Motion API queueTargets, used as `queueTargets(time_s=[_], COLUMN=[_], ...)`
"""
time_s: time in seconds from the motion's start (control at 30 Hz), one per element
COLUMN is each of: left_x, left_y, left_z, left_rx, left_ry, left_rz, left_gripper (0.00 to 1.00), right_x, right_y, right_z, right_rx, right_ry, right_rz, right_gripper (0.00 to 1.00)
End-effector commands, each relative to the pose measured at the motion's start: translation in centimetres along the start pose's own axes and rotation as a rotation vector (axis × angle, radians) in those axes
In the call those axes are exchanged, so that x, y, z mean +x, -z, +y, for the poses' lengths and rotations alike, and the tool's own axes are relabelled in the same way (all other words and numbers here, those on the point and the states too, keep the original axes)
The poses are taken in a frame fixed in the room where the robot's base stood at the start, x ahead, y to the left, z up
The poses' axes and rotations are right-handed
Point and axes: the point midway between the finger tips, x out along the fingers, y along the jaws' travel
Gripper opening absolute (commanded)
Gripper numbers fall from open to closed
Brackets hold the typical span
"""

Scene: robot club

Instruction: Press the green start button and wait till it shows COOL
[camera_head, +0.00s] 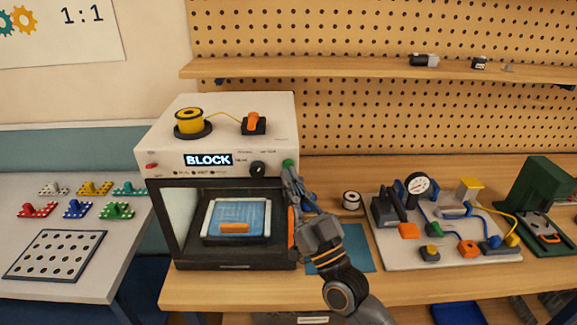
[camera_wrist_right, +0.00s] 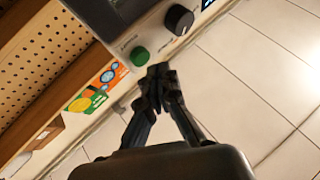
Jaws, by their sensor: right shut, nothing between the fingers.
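The green start button (camera_head: 288,163) is at the right end of the white machine's (camera_head: 215,130) front panel. The lit display (camera_head: 208,160) on that panel reads BLOCK. My right gripper (camera_head: 289,172) is shut and empty, with its fingertips just below the green button. In the right wrist view the closed fingertips (camera_wrist_right: 158,72) point at the panel close to the green button (camera_wrist_right: 140,57); I cannot tell whether they touch it. My left gripper is not in view.
A black knob (camera_head: 257,169) sits left of the button. Inside the machine is a blue plate (camera_head: 250,212) with an orange piece (camera_head: 234,228). A spool (camera_head: 351,200) and a board with a gauge (camera_head: 440,262) stand to the right. Pegboard is behind.

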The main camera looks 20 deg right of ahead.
Motion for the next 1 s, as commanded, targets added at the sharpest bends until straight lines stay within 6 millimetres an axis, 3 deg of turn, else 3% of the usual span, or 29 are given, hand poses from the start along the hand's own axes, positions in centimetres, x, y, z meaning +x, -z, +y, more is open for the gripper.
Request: queueTargets(time_s=[1.0], left_x=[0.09], left_y=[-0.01], left_z=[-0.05], left_rx=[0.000], left_ry=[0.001], left_rz=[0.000], left_gripper=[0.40], right_x=[0.91], right_y=[-0.60], right_z=[0.64], right_rx=[-0.001], right_ry=[0.000], right_rz=[0.001], right_gripper=[0.00])
